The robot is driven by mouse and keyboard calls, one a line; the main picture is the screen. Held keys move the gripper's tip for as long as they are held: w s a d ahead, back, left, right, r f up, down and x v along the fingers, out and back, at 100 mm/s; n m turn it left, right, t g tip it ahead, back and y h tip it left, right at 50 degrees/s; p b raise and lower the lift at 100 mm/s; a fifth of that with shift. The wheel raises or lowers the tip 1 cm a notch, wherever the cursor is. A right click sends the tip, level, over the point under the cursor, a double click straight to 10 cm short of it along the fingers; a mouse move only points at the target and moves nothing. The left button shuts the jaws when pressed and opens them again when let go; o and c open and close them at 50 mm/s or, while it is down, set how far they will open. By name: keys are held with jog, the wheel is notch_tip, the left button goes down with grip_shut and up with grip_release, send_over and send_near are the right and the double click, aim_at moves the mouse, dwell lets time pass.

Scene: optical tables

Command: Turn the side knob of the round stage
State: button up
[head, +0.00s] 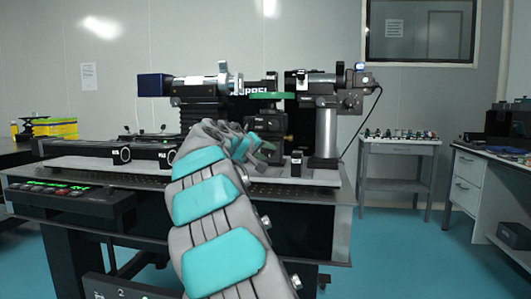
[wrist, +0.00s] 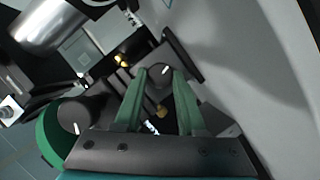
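The round stage shows as a green disc (head: 272,95) in the middle of the instrument in the head view. A green curved rim (wrist: 52,138) shows at lower left in the wrist view. A dark round knob (wrist: 160,74) with a white mark lies between and just beyond the green fingertips of my gripper (wrist: 161,80). The fingers stand apart; I cannot tell if they touch the knob. A second dark knob (wrist: 85,108) with a white mark sits left of the fingers. In the head view my arm hides most of the gripper and the side knob.
A lens barrel (head: 200,82) and a grey post (head: 326,132) flank the stage. A control box with green lights (head: 70,197) sits at the front left. A side table (head: 398,150) and open blue floor lie right.

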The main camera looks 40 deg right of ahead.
grip_shut()
jog(key=shift+n, duration=0.4)
jog(key=shift+o, duration=2.1)
grip_release()
jog(key=shift+a, duration=0.1)
jog(key=shift+b+v, duration=0.45)
jog(key=shift+v, duration=3.4)
